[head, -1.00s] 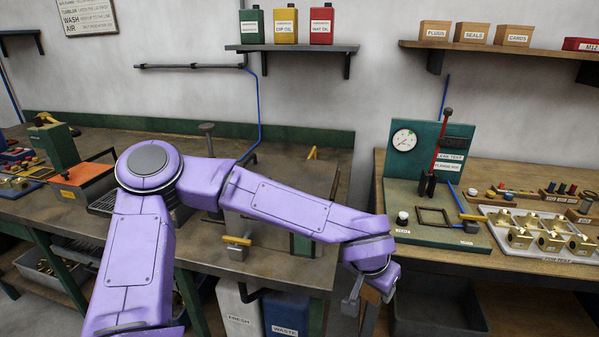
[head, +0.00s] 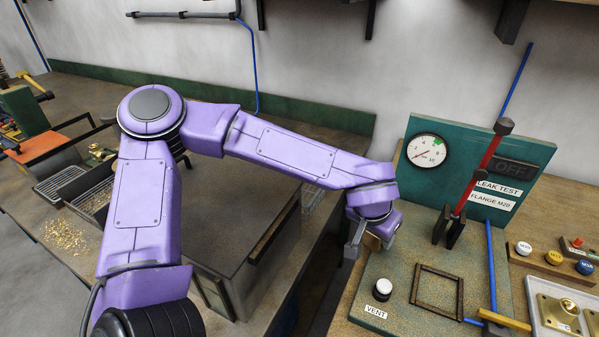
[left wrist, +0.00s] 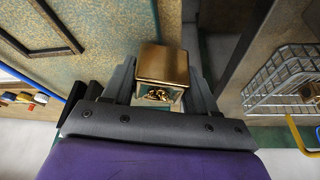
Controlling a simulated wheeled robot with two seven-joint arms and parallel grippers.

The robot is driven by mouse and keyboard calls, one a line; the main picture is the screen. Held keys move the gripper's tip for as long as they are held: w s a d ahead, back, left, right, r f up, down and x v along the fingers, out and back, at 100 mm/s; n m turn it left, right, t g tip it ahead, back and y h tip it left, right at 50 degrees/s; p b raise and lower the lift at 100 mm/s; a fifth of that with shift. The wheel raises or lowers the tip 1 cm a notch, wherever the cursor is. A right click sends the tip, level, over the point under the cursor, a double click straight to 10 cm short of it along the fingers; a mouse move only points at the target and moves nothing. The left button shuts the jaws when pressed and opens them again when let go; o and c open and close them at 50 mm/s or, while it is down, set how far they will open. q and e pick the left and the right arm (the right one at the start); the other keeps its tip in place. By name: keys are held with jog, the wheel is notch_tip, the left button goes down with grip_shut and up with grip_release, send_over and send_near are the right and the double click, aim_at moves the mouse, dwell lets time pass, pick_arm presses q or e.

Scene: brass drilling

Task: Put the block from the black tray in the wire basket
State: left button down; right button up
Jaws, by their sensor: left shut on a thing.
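My left gripper (head: 366,238) is shut on a brass block (left wrist: 165,64), which sits between its two fingers in the left wrist view (left wrist: 160,85). In the head view the block (head: 372,243) shows only as a small brown patch, held above the left edge of the leak test board. A pale wire basket (left wrist: 275,78) is at the right of the left wrist view, apart from the block. In the head view, pale wire mesh (head: 311,196) shows partly hidden behind my left forearm. I cannot make out the black tray for certain. My right gripper is out of view.
The green leak test board (head: 455,170) has a gauge, a red lever (head: 478,172), a vent knob (head: 383,288) and an empty square frame (head: 438,291). A large box (head: 245,215) stands on the left bench. A gap (head: 325,275) separates the benches.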

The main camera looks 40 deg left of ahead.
pick_arm(q)
jog(key=w+a+r+n+g+y+p, duration=0.2)
jog(key=w+a+r+n+p, duration=0.1)
jog(key=a+r+n, duration=0.75)
jog(key=w+a+r+n+g+y+p, duration=0.25)
jog(key=a+r+n, duration=0.5)
jog(key=a, duration=0.65)
jog(key=n+g+b, duration=0.1)
jog(key=n+b, duration=0.3)
jog(key=b, duration=0.7)
send_over(305, 196)
notch_tip(305, 196, down, 13)
jog(key=shift+m, duration=0.3)
notch_tip(305, 196, down, 10)
jog(key=shift+w+a+r, duration=0.1)
jog(key=shift+a, duration=0.05)
jog(key=shift+c, duration=1.6)
grip_release()
